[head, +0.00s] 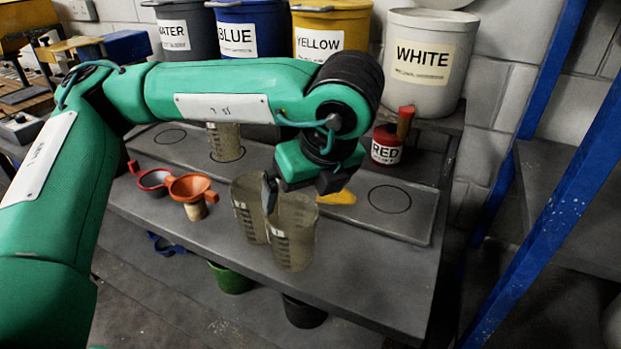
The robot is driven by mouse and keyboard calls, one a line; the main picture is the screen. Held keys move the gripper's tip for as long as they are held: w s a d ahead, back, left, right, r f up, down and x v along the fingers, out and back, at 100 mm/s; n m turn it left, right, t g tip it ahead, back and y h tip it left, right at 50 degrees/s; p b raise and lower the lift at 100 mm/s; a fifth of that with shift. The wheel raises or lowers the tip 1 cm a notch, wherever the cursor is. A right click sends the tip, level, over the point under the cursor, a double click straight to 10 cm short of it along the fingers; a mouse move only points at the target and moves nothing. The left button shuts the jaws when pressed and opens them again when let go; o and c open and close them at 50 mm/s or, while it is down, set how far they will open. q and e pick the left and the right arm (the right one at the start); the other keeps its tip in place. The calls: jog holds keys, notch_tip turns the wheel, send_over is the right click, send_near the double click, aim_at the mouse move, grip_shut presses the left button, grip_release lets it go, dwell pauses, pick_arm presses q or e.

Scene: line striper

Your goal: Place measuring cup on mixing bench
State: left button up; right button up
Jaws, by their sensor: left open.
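Two translucent brownish measuring cups stand side by side on the grey mixing bench (365,285). The front cup (292,238) is near the bench's front edge, and the other cup (246,210) is just behind it to the left. My left gripper (280,197) is open and low over the front cup, with one dark finger at its left rim, between the two cups. The other finger is hard to make out, and I cannot tell whether the gripper touches the cup. A third measuring cup (225,143) stands farther back on a marked circle. My right gripper is not in view.
Labelled buckets, including the white bucket (420,62), line the back. A red pot (386,146), orange funnel (193,188) and red funnel (153,181) stand on the bench. An empty marked circle (390,199) is at right. Blue shelf posts (550,195) border the right.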

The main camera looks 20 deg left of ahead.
pick_arm(q)
jog(key=shift+v, duration=1.4)
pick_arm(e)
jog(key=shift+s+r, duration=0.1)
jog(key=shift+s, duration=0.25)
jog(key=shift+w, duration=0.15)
